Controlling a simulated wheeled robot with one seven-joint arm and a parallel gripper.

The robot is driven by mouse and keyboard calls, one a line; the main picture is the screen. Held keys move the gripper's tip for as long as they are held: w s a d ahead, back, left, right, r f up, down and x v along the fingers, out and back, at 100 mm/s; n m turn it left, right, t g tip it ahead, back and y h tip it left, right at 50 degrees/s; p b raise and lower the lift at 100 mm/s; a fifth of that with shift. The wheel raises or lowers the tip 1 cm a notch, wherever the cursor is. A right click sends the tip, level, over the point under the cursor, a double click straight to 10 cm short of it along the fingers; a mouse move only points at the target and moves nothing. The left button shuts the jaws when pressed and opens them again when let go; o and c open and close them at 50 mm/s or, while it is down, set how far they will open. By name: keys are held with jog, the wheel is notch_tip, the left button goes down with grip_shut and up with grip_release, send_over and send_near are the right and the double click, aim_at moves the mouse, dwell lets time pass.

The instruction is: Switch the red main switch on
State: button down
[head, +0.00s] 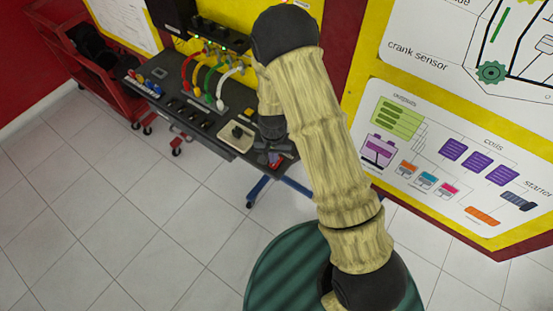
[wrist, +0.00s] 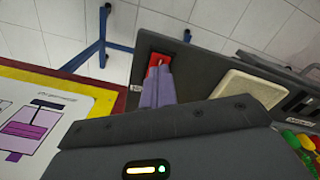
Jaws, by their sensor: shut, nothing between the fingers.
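The red main switch (wrist: 151,76) shows in the wrist view near the corner of the dark trainer panel (wrist: 190,66). My gripper (wrist: 163,70) is shut and empty, with its grey-purple fingertips in front of the red switch and hiding part of it. I cannot tell whether the fingertips touch the switch or which way the switch is set.
A beige tray (wrist: 245,83) sits in the panel beside the switch; it also shows in the head view (head: 226,136). Red, green and white hoses (head: 205,75) rise behind it. A yellow poster board (head: 365,95) stands close on the right. A red cart (head: 75,50) stands far left.

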jog(key=shift+r+p, duration=1.65)
jog(key=shift+r, duration=0.85)
jog(key=s+d+r+t+b, duration=0.1)
jog(key=s+d+r+b, duration=0.1)
jog(key=s+d+r, duration=0.4)
jog(key=s+d+r+n+t+b, duration=0.1)
jog(key=s+d+r+b, duration=0.2)
jog(key=s+d+r, duration=0.3)
notch_tip(320, 180, up, 5)
jog(key=shift+s+d+f+n+t, duration=0.2)
jog(key=shift+s+d+n+t, duration=0.1)
jog(key=shift+d, duration=0.55)
